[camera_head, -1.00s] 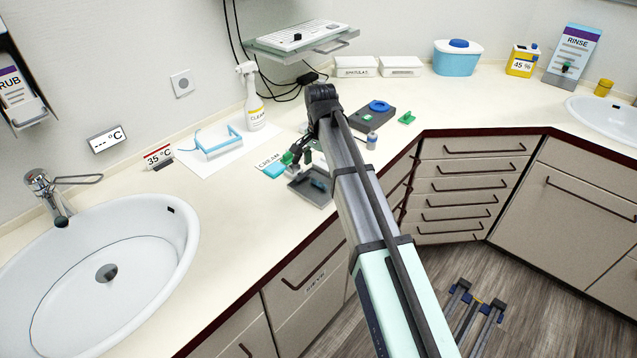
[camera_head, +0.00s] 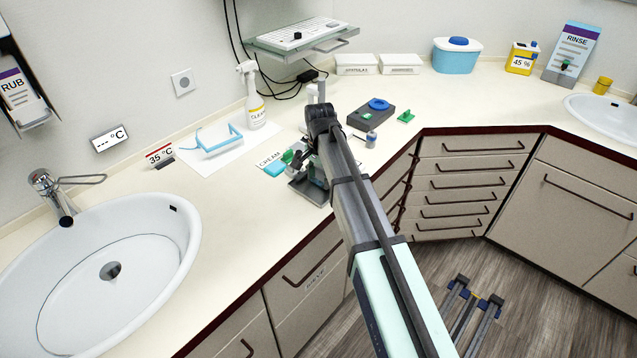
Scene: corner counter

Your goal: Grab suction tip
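I cannot make out a suction tip for sure in this view. A small dark grey tray (camera_head: 311,192) sits near the counter's front edge, largely covered by my arm and gripper. My gripper (camera_head: 297,168) hangs low at the tray's left rear side, just below the arm's elbow. It is small and dark against the tray, so its fingers and anything between them are not clear. A small green item (camera_head: 288,156) and a turquoise block (camera_head: 275,168) lie just left of the gripper, by a label reading CREAM.
A dark device with a blue ring (camera_head: 379,105), a small jar (camera_head: 371,139) and a green piece (camera_head: 406,116) stand right of my arm. A sink (camera_head: 95,270) is left.

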